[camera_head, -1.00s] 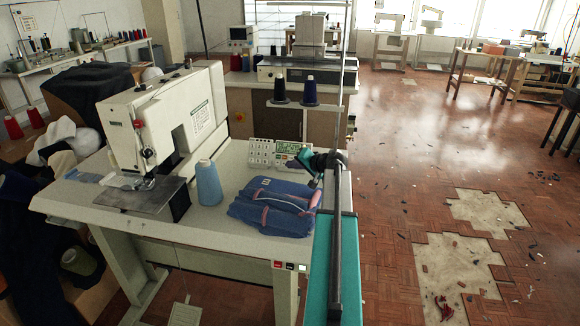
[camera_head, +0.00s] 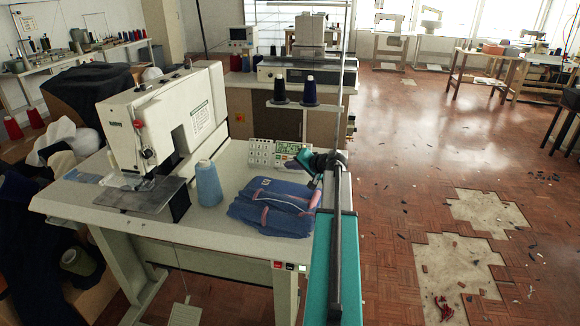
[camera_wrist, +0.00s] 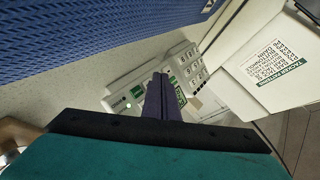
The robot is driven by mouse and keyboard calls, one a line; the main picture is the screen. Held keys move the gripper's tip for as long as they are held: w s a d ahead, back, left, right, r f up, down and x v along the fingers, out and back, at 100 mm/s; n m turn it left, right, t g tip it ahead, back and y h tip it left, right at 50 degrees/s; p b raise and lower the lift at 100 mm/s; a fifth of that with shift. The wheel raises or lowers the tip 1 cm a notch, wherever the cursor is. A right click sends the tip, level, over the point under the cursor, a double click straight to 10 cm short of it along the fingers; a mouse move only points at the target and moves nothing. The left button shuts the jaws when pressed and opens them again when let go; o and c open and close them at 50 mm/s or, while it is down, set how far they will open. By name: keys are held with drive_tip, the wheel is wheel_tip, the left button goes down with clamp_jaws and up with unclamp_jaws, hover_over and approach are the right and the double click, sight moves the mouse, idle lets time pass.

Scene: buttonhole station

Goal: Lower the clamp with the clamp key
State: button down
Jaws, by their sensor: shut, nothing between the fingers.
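The control panel (camera_head: 264,153) stands at the back of the white sewing table, with rows of keys and a green-lit section at its right. In the wrist view the panel (camera_wrist: 192,70) lies ahead of my fingers, with green labels and a small green light. I cannot tell which key is the clamp key. My gripper (camera_wrist: 157,78) is shut and empty, its dark fingertips overlapping the panel's green-marked part; contact cannot be told. In the head view my gripper (camera_head: 299,158) is at the panel's right end. The buttonhole machine (camera_head: 150,125) stands at left; its clamp area (camera_head: 132,182) is small and unclear.
The machine's cream housing (camera_wrist: 268,75) is to the right in the wrist view. Open floor lies right of the table.

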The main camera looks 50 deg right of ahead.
drive_tip(key=shift+s+a+r+p, duration=0.1)
drive_tip(key=shift+s+a+r, duration=0.3)
drive_tip(key=shift+a, duration=0.25)
drive_tip(key=shift+s+a+r+p, duration=0.15)
drive_tip(key=shift+s+a+r, duration=0.2)
drive_tip(key=shift+a, duration=0.25)
drive_tip(key=shift+s+a+r+p, duration=0.1)
drive_tip(key=shift+s+a+r, duration=0.3)
drive_tip(key=shift+a, duration=0.25)
